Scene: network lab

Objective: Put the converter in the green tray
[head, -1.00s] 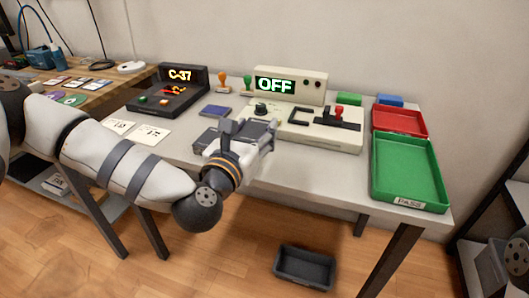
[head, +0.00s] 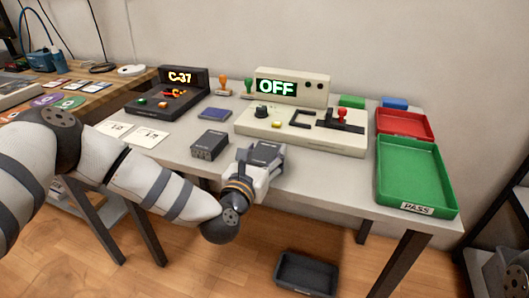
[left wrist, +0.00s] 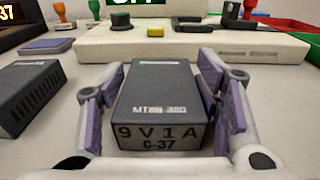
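The converter, a dark grey box (left wrist: 160,95) with a label reading "9V1A C-37", sits between the purple-padded fingers of my left gripper (left wrist: 158,105) in the left wrist view. The fingers lie along its two sides. In the head view my left gripper (head: 262,160) holds this box (head: 265,152) near the table's front edge; clearance above the table is hard to judge. The green tray (head: 415,178), labelled PASS, stands empty at the table's right end. My right gripper is not seen.
A second dark box (head: 209,145) stands left of my gripper. A beige test unit (head: 300,133) showing OFF, with knob and red lever, lies behind. A red tray (head: 403,124) adjoins the green one. A dark bin (head: 305,272) is on the floor. Tabletop before the green tray is clear.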

